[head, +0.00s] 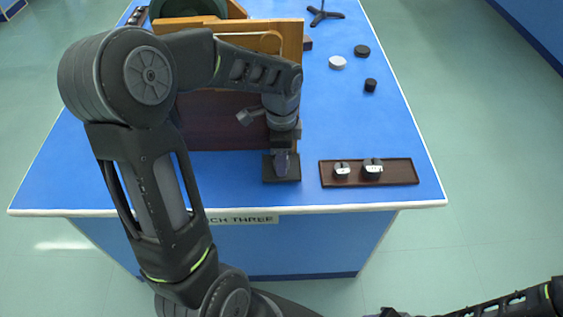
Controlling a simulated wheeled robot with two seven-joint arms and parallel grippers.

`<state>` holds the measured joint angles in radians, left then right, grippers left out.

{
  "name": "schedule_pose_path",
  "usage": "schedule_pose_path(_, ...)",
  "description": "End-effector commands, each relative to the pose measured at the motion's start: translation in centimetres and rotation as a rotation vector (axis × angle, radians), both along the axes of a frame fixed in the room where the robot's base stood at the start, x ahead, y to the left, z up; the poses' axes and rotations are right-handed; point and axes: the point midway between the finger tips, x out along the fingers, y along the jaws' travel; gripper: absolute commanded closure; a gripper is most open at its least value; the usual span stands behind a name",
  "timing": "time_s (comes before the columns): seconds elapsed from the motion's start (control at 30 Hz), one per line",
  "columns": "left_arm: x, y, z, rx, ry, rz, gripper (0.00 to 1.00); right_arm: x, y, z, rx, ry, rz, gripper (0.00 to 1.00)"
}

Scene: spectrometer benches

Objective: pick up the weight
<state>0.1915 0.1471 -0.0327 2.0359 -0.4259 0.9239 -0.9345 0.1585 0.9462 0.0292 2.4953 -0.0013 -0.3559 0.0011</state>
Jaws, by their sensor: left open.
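Two small dark weight-like pieces with pale labelled faces stand on a brown tray (403,172) near the front right of the blue bench. One is the left piece (341,174); the other, slightly larger, is the right piece (373,170). I cannot tell which one is the weight. My left gripper (282,168) points down over the front of the bench, left of the tray and apart from both pieces. It is open, with nothing seen in it. Part of my right arm shows at the lower right, but its gripper is not seen.
A wooden apparatus (290,38) stands behind my left arm, partly hidden by it. Farther back are a white disc (337,63), a black disc (362,51), a small black cylinder (370,85) and a dark tripod foot (325,15). Bench right of the apparatus is mostly clear.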

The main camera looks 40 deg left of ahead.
Motion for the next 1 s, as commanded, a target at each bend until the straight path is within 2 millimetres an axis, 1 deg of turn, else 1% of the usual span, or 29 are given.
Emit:
schedule_pose_path(0.4,0.02,0.0,0.05,0.0,0.0,0.0,0.56,0.0,0.0,0.0,0.0,0.0,0.0,0.64)
schedule_pose_path(0.47,0.02,0.0,0.05,0.0,0.0,0.0,0.61,0.0,0.0,0.0,0.0,0.0,0.0,0.64)
schedule_pose_path(0.93,0.02,0.0,0.05,0.0,0.0,0.0,0.99,0.0,0.0,0.0,0.0,0.0,0.0,0.64)
schedule_pose_path(1.0,0.02,0.0,0.05,0.0,0.0,0.0,1.0,0.0,0.0,0.0,0.0,0.0,0.0,0.64)
